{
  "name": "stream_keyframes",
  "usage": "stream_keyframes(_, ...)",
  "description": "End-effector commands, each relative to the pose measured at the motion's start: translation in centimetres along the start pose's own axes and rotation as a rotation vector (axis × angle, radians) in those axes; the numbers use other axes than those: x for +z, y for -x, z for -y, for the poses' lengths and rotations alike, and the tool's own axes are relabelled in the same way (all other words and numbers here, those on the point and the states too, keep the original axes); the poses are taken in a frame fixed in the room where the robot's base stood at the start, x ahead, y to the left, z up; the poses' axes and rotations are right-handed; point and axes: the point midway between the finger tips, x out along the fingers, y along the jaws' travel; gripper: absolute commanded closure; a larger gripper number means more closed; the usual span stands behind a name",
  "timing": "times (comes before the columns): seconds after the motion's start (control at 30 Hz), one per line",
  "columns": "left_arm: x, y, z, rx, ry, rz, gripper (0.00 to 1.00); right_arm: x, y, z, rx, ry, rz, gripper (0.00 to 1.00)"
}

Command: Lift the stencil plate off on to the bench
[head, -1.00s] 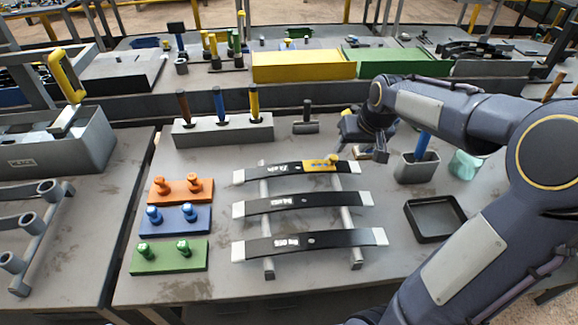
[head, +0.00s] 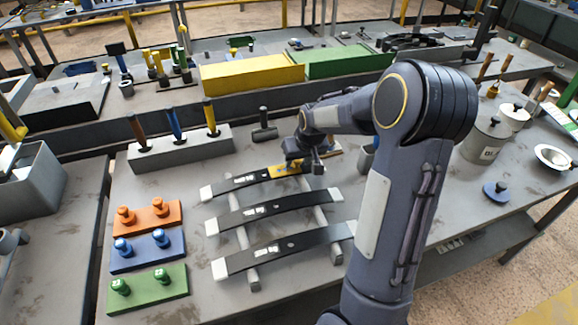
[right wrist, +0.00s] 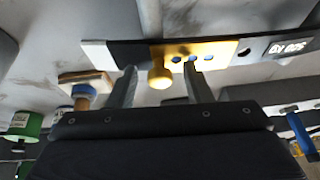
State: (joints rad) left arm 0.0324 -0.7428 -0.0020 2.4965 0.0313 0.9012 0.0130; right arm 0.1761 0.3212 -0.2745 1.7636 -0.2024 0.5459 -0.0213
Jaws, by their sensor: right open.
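The yellow stencil plate (head: 283,169) lies on the dark leaf spring farthest from me on the rack. In the right wrist view the stencil plate (right wrist: 222,48) has a round yellow knob (right wrist: 160,74) and several holes. My right gripper (head: 306,166) is over that spring at the plate, and its arm hides the spring's right end. In the right wrist view its two fingers (right wrist: 160,84) are open, one on each side of the knob, with gaps visible. I cannot tell how far down they reach. My left gripper is not in view.
Two more springs (head: 262,208) lie nearer on the rack. Orange (head: 160,217), blue (head: 150,249) and green (head: 170,287) peg blocks stand at left. A grey block with handled tools (head: 190,148) and a hammer (head: 264,133) are behind. Bare bench lies between blocks and springs.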

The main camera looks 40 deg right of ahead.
Motion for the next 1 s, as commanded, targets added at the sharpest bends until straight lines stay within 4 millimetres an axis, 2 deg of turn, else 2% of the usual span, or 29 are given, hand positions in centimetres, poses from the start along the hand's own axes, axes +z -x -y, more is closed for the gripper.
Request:
stream_keyframes(0.13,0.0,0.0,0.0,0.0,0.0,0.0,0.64,0.0,0.0,0.0,0.0,0.0,-0.001,0.55)
stream_keyframes(0.43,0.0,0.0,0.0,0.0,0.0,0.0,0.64,0.0,0.1,0.0,0.0,0.001,-0.001,0.94)
stream_keyframes(0.77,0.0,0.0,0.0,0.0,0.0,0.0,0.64,-0.2,0.3,0.0,0.0,0.001,-0.003,0.94)
stream_keyframes(0.87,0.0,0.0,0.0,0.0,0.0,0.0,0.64,-0.5,1.0,0.1,0.0,0.001,-0.004,0.94)
stream_keyframes(1.0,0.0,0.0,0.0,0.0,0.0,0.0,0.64,-1.3,2.8,0.2,-0.001,0.002,-0.008,0.94)
